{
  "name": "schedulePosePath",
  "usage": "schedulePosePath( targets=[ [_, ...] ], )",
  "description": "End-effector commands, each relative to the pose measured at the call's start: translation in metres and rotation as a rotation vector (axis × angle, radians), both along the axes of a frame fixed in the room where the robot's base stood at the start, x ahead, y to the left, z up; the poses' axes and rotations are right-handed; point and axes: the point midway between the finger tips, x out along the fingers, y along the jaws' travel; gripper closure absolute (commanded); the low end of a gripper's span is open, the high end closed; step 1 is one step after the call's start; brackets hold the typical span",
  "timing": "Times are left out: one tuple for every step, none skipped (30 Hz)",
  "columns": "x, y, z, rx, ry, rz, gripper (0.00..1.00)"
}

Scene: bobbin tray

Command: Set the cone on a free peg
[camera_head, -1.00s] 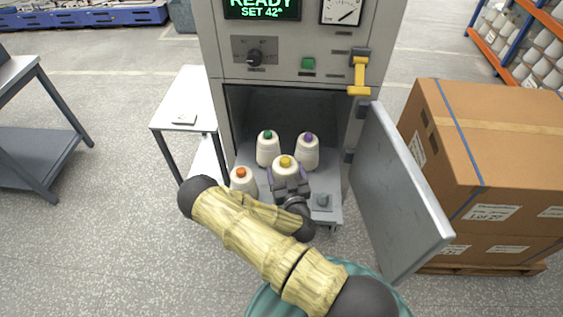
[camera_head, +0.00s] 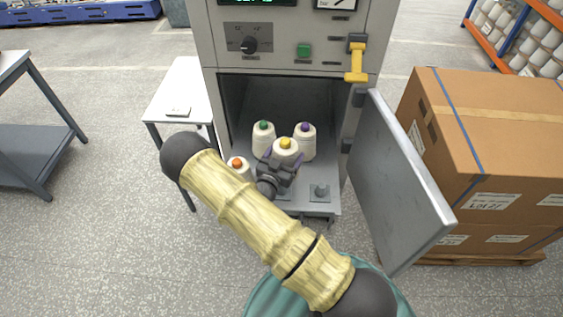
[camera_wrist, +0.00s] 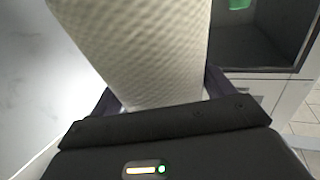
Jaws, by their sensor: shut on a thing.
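My gripper (camera_head: 283,160) is shut on a cream cone with a yellow tip (camera_head: 286,148). The cone stands roughly upright at the middle of the tray, in front of two others. In the wrist view the cone (camera_wrist: 145,50) fills the upper middle between the fingers (camera_wrist: 160,98); its ends are not seen. Its base is hidden in the head view, so I cannot tell how high it is. A bare peg (camera_head: 321,189) stands at the tray's front right. The grey tray (camera_head: 318,212) lies at the cabinet opening. My wrist hides part of its front middle.
Cones with green (camera_head: 263,139), purple (camera_head: 304,143) and orange (camera_head: 238,165) tips stand close around the held cone. The open cabinet door (camera_head: 395,185) juts out at right. A white side table (camera_head: 185,90) is at left; stacked cartons (camera_head: 490,130) are at far right.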

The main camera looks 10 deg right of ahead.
Motion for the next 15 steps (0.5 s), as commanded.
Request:
schedulePosePath(
  targets=[
    [0.001, 0.005, -0.005, 0.005, -0.005, -0.046, 0.52],
    [0.000, 0.007, -0.007, 0.005, -0.005, -0.073, 0.52],
    [-0.001, 0.009, -0.010, 0.004, -0.004, -0.106, 0.52],
    [-0.002, 0.011, -0.011, 0.003, -0.003, -0.126, 0.52],
    [-0.002, 0.012, -0.013, 0.003, -0.003, -0.145, 0.52],
    [-0.003, 0.014, -0.014, 0.001, -0.004, -0.162, 0.52],
    [-0.003, 0.015, -0.015, -0.001, -0.003, -0.172, 0.52],
    [-0.004, 0.016, -0.015, -0.001, -0.003, -0.181, 0.52],
    [-0.004, 0.017, -0.016, -0.002, -0.002, -0.187, 0.52],
    [-0.004, 0.017, -0.016, -0.002, -0.002, -0.190, 0.52],
    [-0.005, 0.016, -0.016, -0.003, -0.002, -0.192, 0.52],
    [-0.005, 0.016, -0.016, -0.003, -0.002, -0.193, 0.52],
    [-0.005, 0.015, -0.015, -0.003, -0.001, -0.194, 0.52],
    [-0.005, 0.015, -0.015, -0.003, -0.001, -0.194, 0.52],
    [-0.005, 0.014, -0.015, -0.003, -0.001, -0.195, 0.52]
  ],
)
